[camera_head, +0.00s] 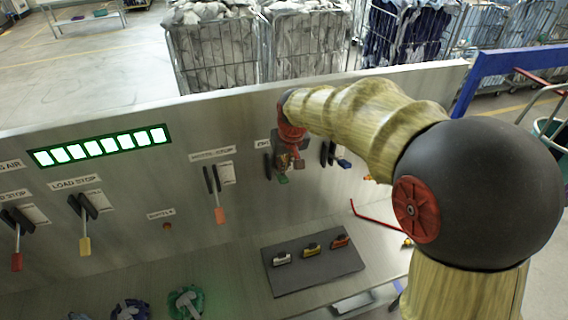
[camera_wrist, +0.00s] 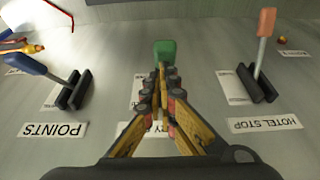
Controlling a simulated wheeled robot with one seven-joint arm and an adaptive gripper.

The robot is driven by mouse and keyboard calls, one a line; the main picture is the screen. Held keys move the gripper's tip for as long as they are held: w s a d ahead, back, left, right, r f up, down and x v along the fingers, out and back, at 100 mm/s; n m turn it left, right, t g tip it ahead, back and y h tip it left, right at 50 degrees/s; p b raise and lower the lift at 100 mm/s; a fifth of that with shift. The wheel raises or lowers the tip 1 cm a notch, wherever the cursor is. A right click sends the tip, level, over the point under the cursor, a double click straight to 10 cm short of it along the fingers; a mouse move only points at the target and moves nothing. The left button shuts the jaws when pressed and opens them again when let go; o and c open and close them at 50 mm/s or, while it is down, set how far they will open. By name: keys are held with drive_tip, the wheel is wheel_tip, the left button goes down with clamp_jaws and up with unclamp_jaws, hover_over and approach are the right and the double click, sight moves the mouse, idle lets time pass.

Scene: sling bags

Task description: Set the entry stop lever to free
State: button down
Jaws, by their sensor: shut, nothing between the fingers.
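The entry stop lever has a green handle (camera_head: 283,179) and stands on the sloping metal panel. In the wrist view its green handle (camera_wrist: 165,52) shows just beyond the fingertips, and its shaft is hidden behind the fingers. Its label (camera_head: 262,143) is partly covered by my gripper. My gripper (camera_head: 297,162) is at this lever, pointing at the panel. In the wrist view my gripper (camera_wrist: 166,76) has its fingers together with nothing held. I cannot tell whether the fingertips touch the lever.
The hotel stop lever (camera_head: 220,215) with an orange handle is to the left. The blue points lever (camera_head: 344,163) is close on the right. The load stop lever (camera_head: 84,245) is yellow. A dark plate (camera_head: 310,280) with small clips lies below. Laundry cages (camera_head: 215,55) stand behind the panel.

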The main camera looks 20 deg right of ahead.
sight(286, 177)
drive_tip(key=shift+f, duration=0.1)
drive_tip(key=shift+s+f+b, duration=0.2)
drive_tip(key=shift+f+b, duration=0.05)
drive_tip(key=shift+b, duration=0.65)
drive_tip(key=shift+s+t, duration=0.15)
drive_tip(key=shift+t, duration=0.15)
drive_tip(key=shift+s+f+b, duration=0.1)
drive_tip(key=shift+f+b, duration=0.05)
drive_tip(key=shift+b, duration=0.6)
drive_tip(key=f+t+b, duration=0.1)
drive_tip(key=b, duration=0.2)
drive_tip(key=s+f+t+b, duration=0.1)
drive_tip(key=b, duration=0.2)
drive_tip(key=shift+s+f+b, duration=0.15)
drive_tip(key=shift+f+b, duration=0.1)
drive_tip(key=shift+b, duration=0.1)
wheel_tip(286, 177, down, 9)
drive_tip(key=s+t+b, duration=0.2)
drive_tip(key=t+b, duration=0.4)
drive_tip(key=b, duration=2.1)
drive_tip(key=shift+f, duration=0.2)
